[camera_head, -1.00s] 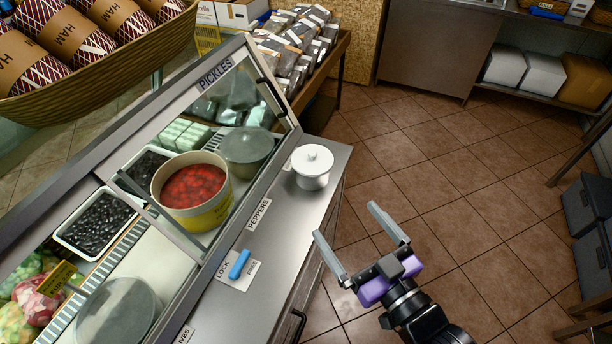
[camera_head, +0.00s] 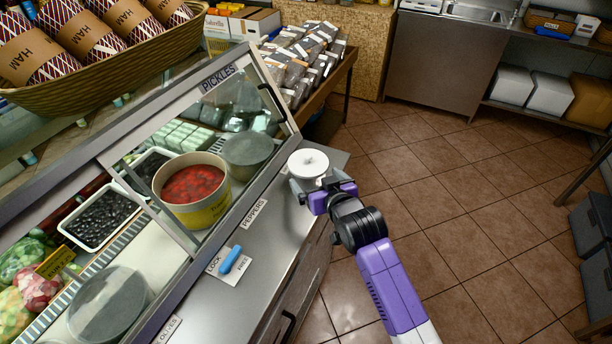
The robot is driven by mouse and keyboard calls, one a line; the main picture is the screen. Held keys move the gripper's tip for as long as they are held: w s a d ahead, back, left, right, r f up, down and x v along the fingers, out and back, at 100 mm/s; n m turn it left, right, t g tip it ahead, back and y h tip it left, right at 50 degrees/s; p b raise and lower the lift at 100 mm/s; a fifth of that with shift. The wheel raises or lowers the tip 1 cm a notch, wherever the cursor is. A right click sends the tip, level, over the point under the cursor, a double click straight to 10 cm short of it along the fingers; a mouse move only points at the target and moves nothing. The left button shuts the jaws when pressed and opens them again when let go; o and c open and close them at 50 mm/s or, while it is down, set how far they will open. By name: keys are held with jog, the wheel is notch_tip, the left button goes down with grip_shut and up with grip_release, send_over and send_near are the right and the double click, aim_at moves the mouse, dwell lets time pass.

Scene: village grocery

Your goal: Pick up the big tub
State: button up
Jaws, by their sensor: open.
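The big tub (camera_head: 193,191) is round and cream with a yellow label, filled with red pieces. It stands upright in the display case behind the slanted front; I cannot tell whether glass covers it. My gripper (camera_head: 312,183) is open at a white lidded pot (camera_head: 308,163) on the steel counter, right of the tub and apart from it. The fingers are low beside the pot, partly hidden; contact is unclear.
The display case also holds a tray of dark olives (camera_head: 101,219) and a grey round lid (camera_head: 110,303). A blue handle (camera_head: 231,259) lies by the LOCK label on the counter. A ham basket (camera_head: 100,72) overhangs the upper left. The tiled floor (camera_head: 470,220) at right is clear.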

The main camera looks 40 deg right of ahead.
jog(key=shift+x, duration=3.6)
jog(key=shift+c, duration=0.4)
jog(key=shift+r, duration=0.1)
jog(key=c, duration=1.1)
